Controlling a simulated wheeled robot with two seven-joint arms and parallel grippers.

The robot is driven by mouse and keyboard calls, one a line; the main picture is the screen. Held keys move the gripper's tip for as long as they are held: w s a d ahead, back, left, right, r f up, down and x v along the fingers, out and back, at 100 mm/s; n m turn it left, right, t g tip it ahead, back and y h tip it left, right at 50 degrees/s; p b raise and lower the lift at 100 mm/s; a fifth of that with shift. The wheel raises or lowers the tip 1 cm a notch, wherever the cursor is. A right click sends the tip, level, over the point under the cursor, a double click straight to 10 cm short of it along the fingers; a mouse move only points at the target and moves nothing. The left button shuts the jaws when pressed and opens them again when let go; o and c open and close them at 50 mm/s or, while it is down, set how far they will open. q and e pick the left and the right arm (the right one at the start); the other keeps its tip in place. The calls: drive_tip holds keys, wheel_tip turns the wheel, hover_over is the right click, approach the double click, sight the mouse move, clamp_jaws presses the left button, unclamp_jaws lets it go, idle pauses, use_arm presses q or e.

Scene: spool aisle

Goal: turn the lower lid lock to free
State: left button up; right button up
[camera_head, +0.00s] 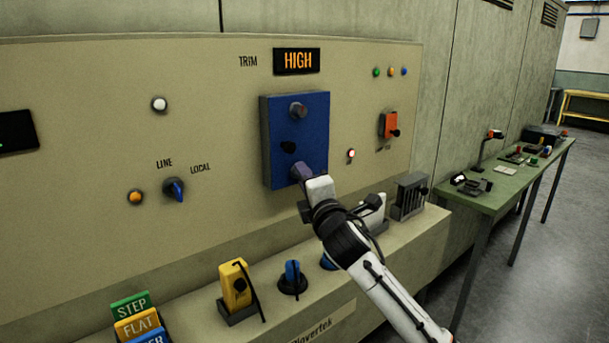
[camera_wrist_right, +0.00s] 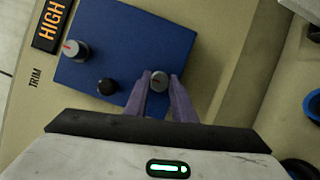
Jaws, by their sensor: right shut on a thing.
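The blue lid (camera_head: 313,140) is a box-shaped cover on the beige panel, and it fills much of the right wrist view (camera_wrist_right: 150,40). Its upper lock (camera_head: 298,110) is a grey knob with a red mark, seen also in the wrist view (camera_wrist_right: 75,50). The lower lid lock (camera_wrist_right: 159,80) is a similar grey knob near the lid's bottom edge. My right gripper (camera_head: 302,175) is shut on it, with one purple finger on each side. The gripper hides this lock in the head view, and how its mark points is hard to tell. My left gripper is not in view.
A black knob (camera_head: 288,147) sits on the lid between the locks. The TRIM display (camera_head: 297,61) above reads HIGH. An orange-red switch (camera_head: 390,125) is on the panel to the right. A ledge below carries a yellow switch (camera_head: 235,285) and a blue knob (camera_head: 292,275).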

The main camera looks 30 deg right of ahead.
drive_tip(key=shift+m, duration=0.3)
drive_tip(key=o, duration=1.1)
drive_tip(key=shift+c, duration=0.2)
drive_tip(key=r+b+v, duration=0.1)
drive_tip(key=v, duration=0.9)
drive_tip(key=shift+f, duration=0.35)
drive_tip(key=shift+s, duration=0.1)
